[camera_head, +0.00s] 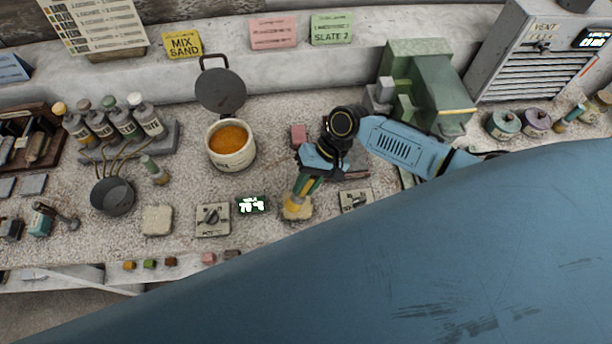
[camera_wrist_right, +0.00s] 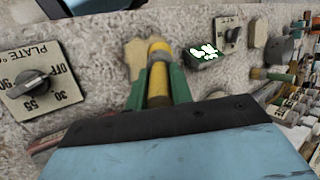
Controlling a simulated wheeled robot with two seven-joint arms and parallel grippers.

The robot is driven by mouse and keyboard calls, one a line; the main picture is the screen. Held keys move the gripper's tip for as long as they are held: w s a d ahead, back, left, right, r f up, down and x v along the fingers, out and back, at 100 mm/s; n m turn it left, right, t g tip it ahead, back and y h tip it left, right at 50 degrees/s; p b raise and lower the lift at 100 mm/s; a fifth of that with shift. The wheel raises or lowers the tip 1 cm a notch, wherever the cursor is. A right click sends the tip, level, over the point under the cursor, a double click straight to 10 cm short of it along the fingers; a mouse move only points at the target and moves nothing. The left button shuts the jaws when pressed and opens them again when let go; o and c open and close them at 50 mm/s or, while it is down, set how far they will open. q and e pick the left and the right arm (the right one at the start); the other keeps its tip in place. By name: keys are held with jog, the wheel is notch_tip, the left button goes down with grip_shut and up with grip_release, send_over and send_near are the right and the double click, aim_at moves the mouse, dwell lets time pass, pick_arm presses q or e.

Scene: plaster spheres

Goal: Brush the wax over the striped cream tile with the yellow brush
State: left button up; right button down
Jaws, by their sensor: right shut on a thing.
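My right gripper (camera_head: 303,188) points down, its green fingers shut on the yellow brush (camera_head: 294,204). In the right wrist view the yellow brush (camera_wrist_right: 158,82) sits between the two green fingers. The brush's lower end is over a small cream tile (camera_head: 304,213), which also shows in the wrist view (camera_wrist_right: 134,52). I cannot tell whether the bristles touch it, and its stripes are not clear. A pale pot of orange-brown wax (camera_head: 230,137) stands open at the back, left of the gripper. My left gripper is not in view.
Another cream tile (camera_head: 157,220) lies to the left. A dial box (camera_head: 212,219) and a small display (camera_head: 251,205) stand left of the brush, another switch box (camera_head: 355,200) right. A dark cup (camera_head: 112,196) and bottles are further left. My blue body part covers the lower right.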

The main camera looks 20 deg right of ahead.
jog(key=shift+s+a+f+p, duration=0.2)
jog(key=shift+s+p, duration=0.2)
jog(key=shift+s, duration=0.35)
jog(key=shift+s+a+f+p, duration=0.1)
jog(key=shift+s+f+p, duration=0.2)
jog(key=shift+s, duration=0.4)
jog(key=shift+w+d+r, duration=0.1)
jog(key=shift+w+d, duration=0.1)
jog(key=shift+w, duration=0.4)
jog(key=shift+w+d+r+b, duration=0.1)
jog(key=shift+w+d+b, duration=0.2)
jog(key=shift+w, duration=0.4)
jog(key=shift+w+d+r+b, duration=0.15)
jog(key=shift+w+b, duration=0.25)
jog(key=shift+w, duration=0.25)
jog(key=shift+f, duration=0.1)
jog(key=p, duration=0.1)
jog(key=s+r+p, duration=0.1)
jog(key=shift+a+r+p, duration=0.25)
jog(key=shift+p, duration=0.05)
jog(key=shift+s+a+r+p, duration=0.15)
jog(key=shift+s+p, duration=0.2)
jog(key=shift+w, duration=0.1)
